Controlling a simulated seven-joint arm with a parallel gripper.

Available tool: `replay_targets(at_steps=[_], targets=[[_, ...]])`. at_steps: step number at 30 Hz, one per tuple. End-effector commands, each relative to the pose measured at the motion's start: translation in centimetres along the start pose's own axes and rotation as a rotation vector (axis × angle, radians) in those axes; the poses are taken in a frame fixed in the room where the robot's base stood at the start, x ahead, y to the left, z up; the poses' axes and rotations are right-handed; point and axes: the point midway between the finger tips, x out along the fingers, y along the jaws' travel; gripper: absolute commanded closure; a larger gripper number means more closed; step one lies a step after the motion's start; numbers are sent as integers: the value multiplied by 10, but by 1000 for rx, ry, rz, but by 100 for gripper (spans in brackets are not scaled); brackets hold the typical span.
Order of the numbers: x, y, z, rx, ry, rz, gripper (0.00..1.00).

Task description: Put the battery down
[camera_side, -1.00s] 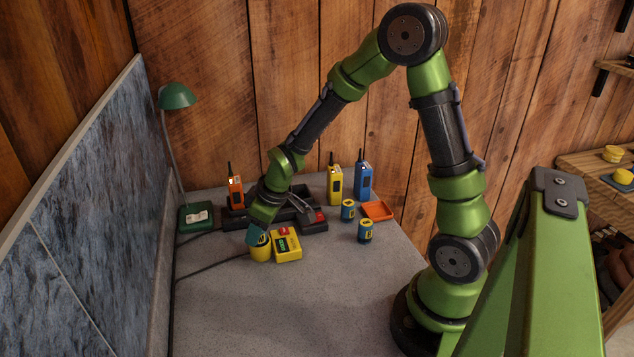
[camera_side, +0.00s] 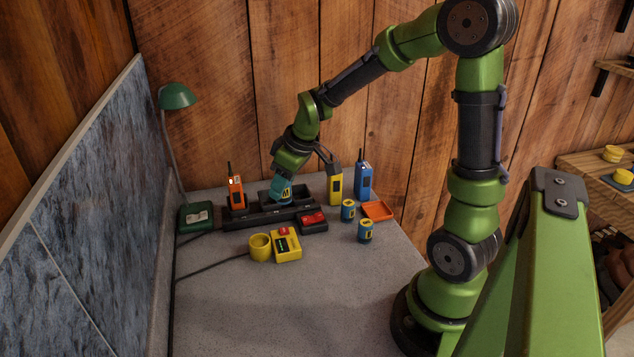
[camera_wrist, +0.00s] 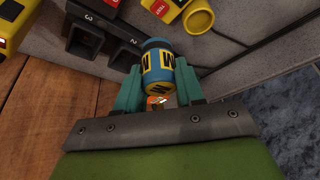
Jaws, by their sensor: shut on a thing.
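A blue battery with a yellow band and black W marks (camera_wrist: 158,65) is held between the teal fingers of my gripper (camera_wrist: 157,82). In the side view the battery (camera_side: 283,195) is at the fingertips of my gripper (camera_side: 281,185), above or at the black charger rack (camera_side: 240,218); I cannot tell whether it touches. The wrist view shows the rack's slots (camera_wrist: 86,36), numbered 2 and 3, beside the battery. The yellow tester (camera_side: 287,246) with a red button and its yellow cup (camera_side: 260,248) stand in front; the cup looks empty.
Orange (camera_side: 236,193), yellow (camera_side: 335,188) and blue (camera_side: 363,180) radios stand around the rack. A black box with a red top (camera_side: 313,222), two other batteries (camera_side: 348,210) (camera_side: 365,231) and an orange tray (camera_side: 377,210) are to the right. The front of the counter (camera_side: 270,310) is clear.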

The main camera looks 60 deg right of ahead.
Motion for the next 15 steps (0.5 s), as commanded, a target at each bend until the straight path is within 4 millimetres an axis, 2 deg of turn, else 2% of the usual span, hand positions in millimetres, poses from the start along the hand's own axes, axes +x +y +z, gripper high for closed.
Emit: replay_targets(at_steps=[1,6,11,15], targets=[[0,13,13,-6,0,-5,100],[-2,33,47,-112,1,-51,100],[-3,42,76,-267,1,-117,100],[-6,41,98,-456,2,-195,100]])
